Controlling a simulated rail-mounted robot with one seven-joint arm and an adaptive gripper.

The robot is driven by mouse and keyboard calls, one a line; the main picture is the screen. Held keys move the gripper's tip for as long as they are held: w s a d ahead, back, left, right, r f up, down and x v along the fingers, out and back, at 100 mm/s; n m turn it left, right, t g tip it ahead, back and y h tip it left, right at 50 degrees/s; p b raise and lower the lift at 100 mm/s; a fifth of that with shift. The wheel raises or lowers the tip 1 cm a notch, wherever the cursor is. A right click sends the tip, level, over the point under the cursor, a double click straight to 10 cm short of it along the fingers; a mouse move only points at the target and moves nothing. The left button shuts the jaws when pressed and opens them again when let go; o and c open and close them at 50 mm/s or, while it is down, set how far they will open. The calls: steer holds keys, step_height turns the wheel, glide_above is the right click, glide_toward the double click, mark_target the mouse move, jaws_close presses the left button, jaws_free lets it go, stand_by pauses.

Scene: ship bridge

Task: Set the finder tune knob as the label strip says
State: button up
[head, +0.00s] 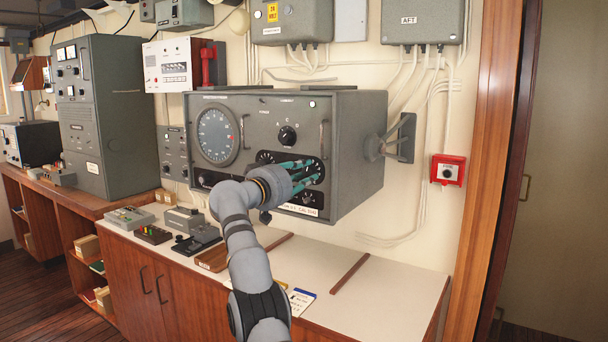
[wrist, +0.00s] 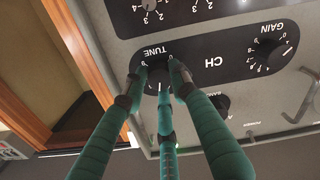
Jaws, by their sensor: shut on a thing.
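The finder is the large grey box (head: 345,140) on the wall, with a round dial (head: 217,135) at its left. My gripper (head: 316,170) has teal fingers reaching its lower right front panel. In the wrist view the picture is upside down; my gripper (wrist: 158,78) is shut around the black tune knob (wrist: 155,72), under the word TUNE on a black scale plate. The fingers cover much of the knob and its scale, so I cannot read its pointer. A pale label strip (head: 298,209) sits on the finder's lower edge; its text is too small to read.
In the wrist view the GAIN knob (wrist: 265,46) and a smaller BAND knob (wrist: 221,103) are close by. A metal handle (wrist: 290,115) stands out from the panel. Below is a white counter (head: 390,300) with small devices at left. A red FIRE call box (head: 448,170) is at right.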

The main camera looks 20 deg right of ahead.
steer(key=shift+r, duration=0.35)
steer(key=o, duration=1.2)
steer(key=shift+f, duration=0.2)
steer(key=shift+c, duration=0.2)
steer(key=shift+a, duration=0.2)
steer(key=shift+s+a, duration=0.25)
steer(key=shift+a, duration=0.15)
steer(key=v, duration=1)
steer(key=shift+s+a, duration=0.25)
